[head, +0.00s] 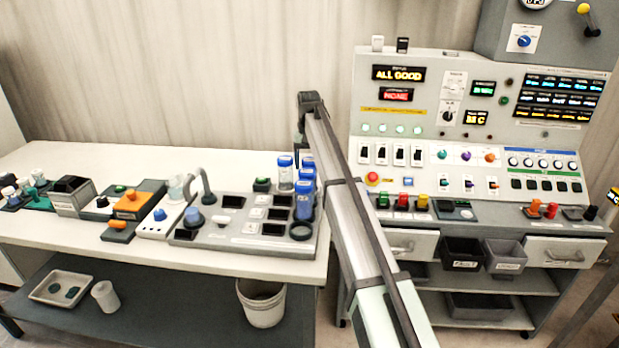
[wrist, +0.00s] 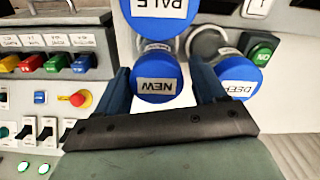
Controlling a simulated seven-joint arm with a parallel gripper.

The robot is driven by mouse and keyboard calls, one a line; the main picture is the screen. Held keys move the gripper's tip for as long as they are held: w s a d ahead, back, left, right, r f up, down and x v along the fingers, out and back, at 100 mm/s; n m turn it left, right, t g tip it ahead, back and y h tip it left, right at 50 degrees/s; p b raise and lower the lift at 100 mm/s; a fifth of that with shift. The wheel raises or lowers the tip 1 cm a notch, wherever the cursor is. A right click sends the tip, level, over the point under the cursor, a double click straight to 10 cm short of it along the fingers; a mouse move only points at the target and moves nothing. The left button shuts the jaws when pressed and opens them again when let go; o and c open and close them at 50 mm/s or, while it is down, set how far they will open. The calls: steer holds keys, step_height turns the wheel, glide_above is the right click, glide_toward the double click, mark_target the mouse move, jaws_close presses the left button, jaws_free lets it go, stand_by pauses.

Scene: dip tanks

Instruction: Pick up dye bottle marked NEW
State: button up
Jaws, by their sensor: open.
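The dye bottle marked NEW (wrist: 157,76) has a blue cap with a white label, upside down in the wrist view. It is between the two fingers of my open gripper (wrist: 161,72), one finger on each side; I cannot tell whether they touch it. The PALE bottle (wrist: 160,18) is just beyond it, and the DEEP bottle (wrist: 238,78) is to the right, close by the right finger. In the head view blue-capped bottles (head: 304,205) stand at the rack's right end, partly hidden by my arm.
The grey rack (head: 225,238) has dark slots and an empty ring (head: 301,231). A green button (wrist: 262,52) is near the DEEP bottle. The control panel (head: 455,125) stands right of the bench, with a red emergency button (head: 372,179) and coloured switches. The bench's front left edge is clear.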

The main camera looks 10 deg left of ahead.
steer(key=shift+w+d+f, duration=0.1)
steer(key=shift+d+f, duration=0.05)
steer(key=shift+f, duration=2.4)
steer(key=c, duration=1)
steer(key=shift+r, duration=0.1)
steer(key=shift+r, duration=0.1)
